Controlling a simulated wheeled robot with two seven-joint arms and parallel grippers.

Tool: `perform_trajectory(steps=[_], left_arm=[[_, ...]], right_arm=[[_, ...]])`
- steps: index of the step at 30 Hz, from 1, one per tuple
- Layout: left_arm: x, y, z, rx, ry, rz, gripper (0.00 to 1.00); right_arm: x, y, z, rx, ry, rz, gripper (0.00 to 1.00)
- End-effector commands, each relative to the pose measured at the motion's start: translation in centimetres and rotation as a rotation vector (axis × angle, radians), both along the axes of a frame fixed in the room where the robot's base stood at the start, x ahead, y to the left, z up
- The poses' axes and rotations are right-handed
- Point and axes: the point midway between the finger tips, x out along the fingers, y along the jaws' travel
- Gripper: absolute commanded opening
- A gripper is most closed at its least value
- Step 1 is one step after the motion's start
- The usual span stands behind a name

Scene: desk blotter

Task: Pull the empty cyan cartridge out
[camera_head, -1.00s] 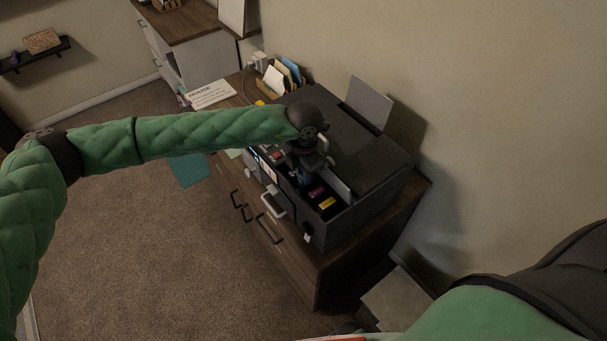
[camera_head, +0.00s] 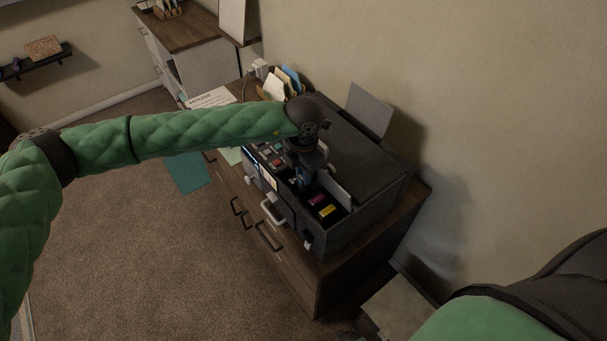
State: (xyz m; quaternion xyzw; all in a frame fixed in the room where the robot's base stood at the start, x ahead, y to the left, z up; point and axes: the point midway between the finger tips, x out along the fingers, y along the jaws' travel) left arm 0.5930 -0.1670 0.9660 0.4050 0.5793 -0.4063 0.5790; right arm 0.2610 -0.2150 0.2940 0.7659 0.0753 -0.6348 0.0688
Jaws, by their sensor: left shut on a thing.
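The dark printer (camera_head: 365,165) stands on a wooden cabinet, with its cartridge bay open at the front. My left gripper (camera_head: 303,182) points down into the bay from above. It is shut on the cyan cartridge (camera_head: 303,177), of which only a small bluish part shows between the fingers. I cannot tell how far the cartridge is out of its slot. A magenta cartridge (camera_head: 317,200) and a yellow cartridge (camera_head: 327,211) sit in the bay just to the right of it. My right gripper is not in view.
The control panel (camera_head: 270,155) is left of the bay. A file holder (camera_head: 283,84) and a paper sign (camera_head: 212,97) stand behind. A grey paper support (camera_head: 369,110) rises at the back.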

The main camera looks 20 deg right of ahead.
Motion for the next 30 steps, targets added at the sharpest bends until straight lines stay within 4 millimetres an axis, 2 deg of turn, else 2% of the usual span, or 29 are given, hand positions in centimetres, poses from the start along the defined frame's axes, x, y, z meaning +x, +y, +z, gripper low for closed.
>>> perform_trajectory(steps=[14,30], left_arm=[[0.0,0.0,0.4,0.0,0.0,0.0,0.0],[0.0,0.0,3.2,0.0,-0.001,-0.001,0.0]], right_arm=[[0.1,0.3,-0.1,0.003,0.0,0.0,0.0],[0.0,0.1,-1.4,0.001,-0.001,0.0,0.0]])
